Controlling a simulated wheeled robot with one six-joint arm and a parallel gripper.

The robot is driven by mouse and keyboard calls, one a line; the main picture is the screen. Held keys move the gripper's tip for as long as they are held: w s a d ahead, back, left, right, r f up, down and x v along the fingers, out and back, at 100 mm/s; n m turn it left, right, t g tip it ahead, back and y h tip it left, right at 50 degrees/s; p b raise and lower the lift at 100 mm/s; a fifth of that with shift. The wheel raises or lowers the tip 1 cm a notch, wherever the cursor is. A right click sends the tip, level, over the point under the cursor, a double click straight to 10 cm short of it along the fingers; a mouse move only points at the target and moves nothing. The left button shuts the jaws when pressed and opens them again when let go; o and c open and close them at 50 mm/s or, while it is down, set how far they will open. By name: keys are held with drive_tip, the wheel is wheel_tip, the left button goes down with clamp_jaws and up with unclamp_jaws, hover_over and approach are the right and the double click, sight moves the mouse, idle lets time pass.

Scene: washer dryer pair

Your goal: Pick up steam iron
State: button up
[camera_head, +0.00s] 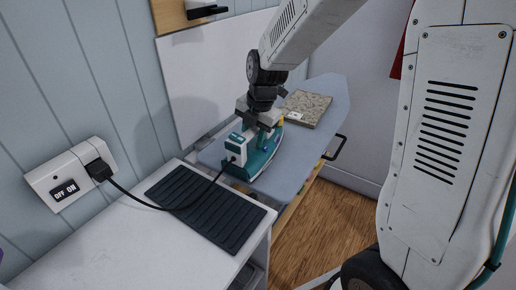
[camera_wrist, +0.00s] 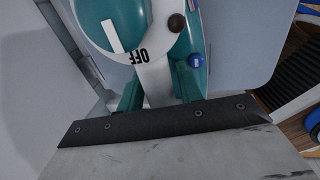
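The steam iron (camera_head: 264,157), teal and white, stands on the blue-grey ironing board (camera_head: 325,97) in the head view. A black cord runs from its white rear end to a wall socket. My gripper (camera_head: 262,120) is right down at the top of the iron, over its handle.
A patterned folded cloth or book (camera_head: 306,108) lies on the board behind the iron. The wall socket (camera_head: 72,176) is at the left. The cord crosses a black ribbed mat (camera_head: 205,208) on the white appliance top (camera_head: 120,240). Wooden floor (camera_head: 325,222) shows at the right.

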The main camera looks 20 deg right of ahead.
clamp_jaws()
drive_tip(key=shift+r, duration=0.15)
